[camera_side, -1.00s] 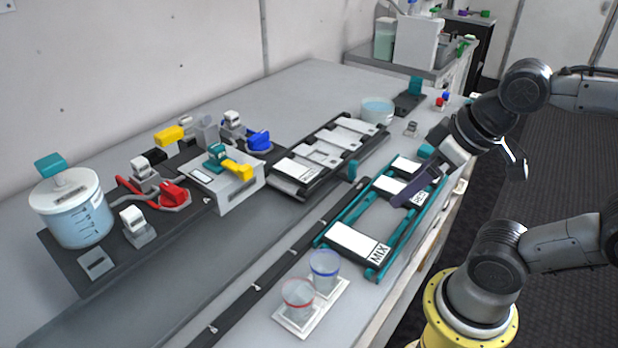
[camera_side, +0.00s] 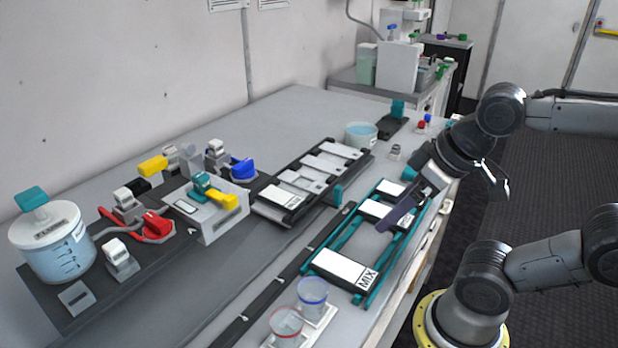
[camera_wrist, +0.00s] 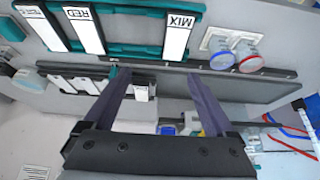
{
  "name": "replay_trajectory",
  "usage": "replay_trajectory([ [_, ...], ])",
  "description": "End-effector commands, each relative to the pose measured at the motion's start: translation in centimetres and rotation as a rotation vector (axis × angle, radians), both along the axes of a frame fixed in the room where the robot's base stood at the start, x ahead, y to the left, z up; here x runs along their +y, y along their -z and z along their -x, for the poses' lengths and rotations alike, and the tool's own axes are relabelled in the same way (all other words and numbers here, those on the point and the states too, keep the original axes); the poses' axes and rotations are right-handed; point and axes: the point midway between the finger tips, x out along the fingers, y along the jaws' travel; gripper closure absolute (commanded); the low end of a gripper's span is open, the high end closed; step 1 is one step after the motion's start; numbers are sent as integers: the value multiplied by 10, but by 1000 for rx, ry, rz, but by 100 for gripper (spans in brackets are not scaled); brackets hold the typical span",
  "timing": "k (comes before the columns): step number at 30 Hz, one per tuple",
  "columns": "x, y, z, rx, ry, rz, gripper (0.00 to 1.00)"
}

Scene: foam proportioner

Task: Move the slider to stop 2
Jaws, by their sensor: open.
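A small teal block (camera_side: 337,193), which looks like the slider, stands upright near the far end of a long dark rail (camera_side: 290,270). The rail carries several small pale marks; I cannot read stop numbers. In the wrist view, the rail (camera_wrist: 235,73) crosses the picture and the teal block (camera_wrist: 113,71) shows near the left finger's tip. My gripper (camera_side: 397,214) is over the teal-framed rack in the side view, apart from the block. In the wrist view, my gripper (camera_wrist: 157,75) has its two dark fingers spread wide, with nothing held between them.
The teal rack (camera_side: 322,270) with white labelled plates, one marked MIX, lies beside the rail. Two cups, blue-rimmed (camera_side: 312,296) and red-rimmed (camera_side: 286,326), stand near its front end. A plate row (camera_side: 290,192), valves and a lidded tank (camera_side: 55,245) stand across the rail.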

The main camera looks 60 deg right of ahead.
Motion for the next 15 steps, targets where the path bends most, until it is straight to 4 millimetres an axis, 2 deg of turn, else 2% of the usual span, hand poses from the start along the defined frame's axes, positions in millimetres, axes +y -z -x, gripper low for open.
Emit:
replay_trajectory([
  [7, 0, 0, 0, 0, 0, 0, 10],
  [11, 0, 1, 3, 13, -20, 11, 33],
  [13, 0, -8, 3, 17, -52, 27, 46],
  [15, 0, -21, -3, 26, -82, 44, 48],
])
